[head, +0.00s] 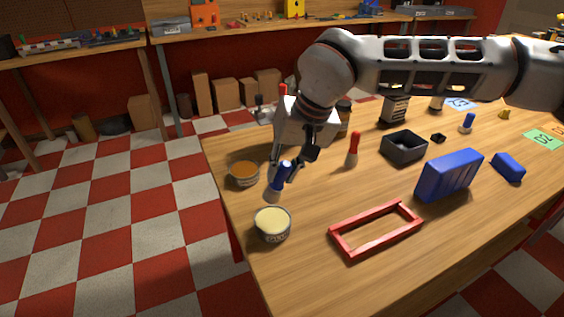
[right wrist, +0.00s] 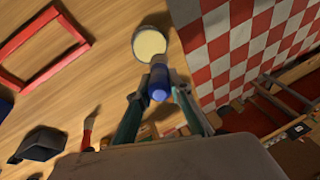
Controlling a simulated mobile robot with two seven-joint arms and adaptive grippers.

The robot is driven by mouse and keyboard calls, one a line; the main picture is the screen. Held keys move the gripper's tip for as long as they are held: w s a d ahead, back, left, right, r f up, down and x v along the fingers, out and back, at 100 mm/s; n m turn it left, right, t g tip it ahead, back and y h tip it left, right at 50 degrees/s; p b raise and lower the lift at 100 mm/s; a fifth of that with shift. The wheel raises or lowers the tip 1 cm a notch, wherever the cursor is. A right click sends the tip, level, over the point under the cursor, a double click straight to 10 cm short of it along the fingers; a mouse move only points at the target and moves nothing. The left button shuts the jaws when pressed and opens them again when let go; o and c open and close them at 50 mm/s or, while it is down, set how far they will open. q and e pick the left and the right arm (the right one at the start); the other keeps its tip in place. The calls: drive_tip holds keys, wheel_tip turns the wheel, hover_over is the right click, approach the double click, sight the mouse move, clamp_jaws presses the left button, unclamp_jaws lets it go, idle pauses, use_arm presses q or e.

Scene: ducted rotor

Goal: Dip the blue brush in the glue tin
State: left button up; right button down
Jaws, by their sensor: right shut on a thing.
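The blue brush (head: 284,174) is upright in my right gripper (head: 285,174), its blue end up and a pale lower part below. In the right wrist view the brush (right wrist: 158,84) sits between the two fingers, close to a round tin with cream contents (right wrist: 149,43). That cream tin (head: 272,222) stands near the table's left edge, in front of the brush. A second tin with orange-brown contents (head: 244,173) stands behind and left of the brush. I cannot read which tin is glue. My left gripper is not in view.
A red rectangular frame (head: 375,231) lies right of the cream tin. A red-handled brush (head: 353,149), a dark open box (head: 404,148), a large blue block (head: 449,175) and a smaller blue block (head: 508,167) stand farther right. The wood between tin and frame is bare.

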sight(282, 189)
drive_tip(key=shift+s+f, duration=0.1)
drive_tip(key=shift+f, duration=0.2)
drive_tip(key=shift+s+f+b, duration=0.1)
drive_tip(key=shift+f+b, duration=0.5)
drive_tip(key=shift+f, duration=0.15)
wheel_tip(282, 189, down, 3)
drive_tip(key=shift+r+b, duration=0.2)
drive_tip(key=shift+b, duration=0.5)
drive_tip(key=shift+f+b, duration=0.35)
drive_tip(key=shift+f, duration=0.2)
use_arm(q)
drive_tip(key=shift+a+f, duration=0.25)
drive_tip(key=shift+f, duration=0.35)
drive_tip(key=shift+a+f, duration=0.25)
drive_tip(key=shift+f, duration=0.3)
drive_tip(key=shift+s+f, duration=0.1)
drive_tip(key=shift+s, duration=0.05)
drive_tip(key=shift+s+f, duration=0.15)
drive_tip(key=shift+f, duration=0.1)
use_arm(e)
drive_tip(key=shift+f, duration=0.55)
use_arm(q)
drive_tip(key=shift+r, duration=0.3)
use_arm(e)
drive_tip(key=shift+f, duration=0.15)
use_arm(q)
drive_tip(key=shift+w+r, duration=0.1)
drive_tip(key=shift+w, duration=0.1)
